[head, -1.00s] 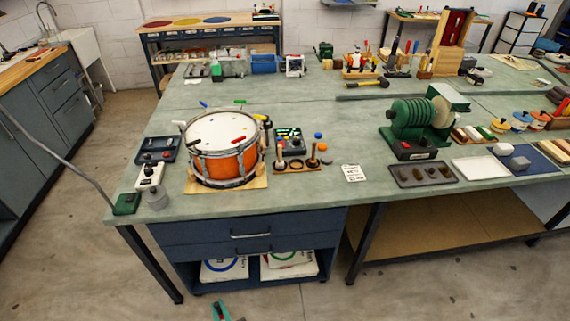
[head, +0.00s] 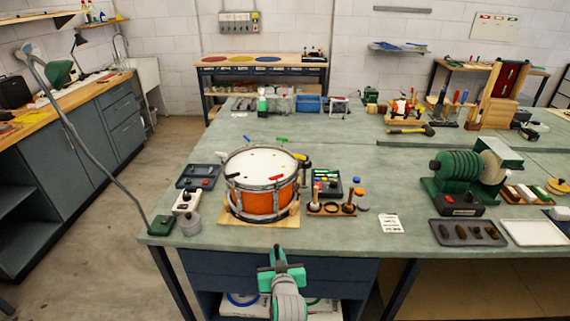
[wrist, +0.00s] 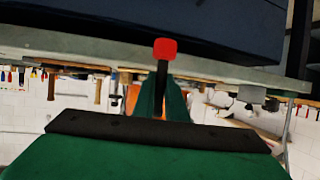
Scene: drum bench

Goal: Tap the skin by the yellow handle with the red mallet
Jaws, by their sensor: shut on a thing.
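The orange drum (head: 262,203) with a white skin (head: 259,163) stands on a wooden board at the bench's front left. Coloured handles sit around its rim; the yellow handle (head: 300,157) is at the right, the red one (head: 276,177) at the front. My gripper (head: 279,252) is in front of the bench's front edge, below and apart from the drum. In the wrist view my gripper (wrist: 160,105) is shut on the dark shaft of the red mallet (wrist: 165,48), whose red head sticks out beyond the fingers. I cannot make out the mallet in the head view.
A rack with upright wooden tools (head: 330,207) and a control box (head: 327,184) stand right of the drum. A grey switch box (head: 186,202) and a dark tray (head: 198,177) are left of it.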

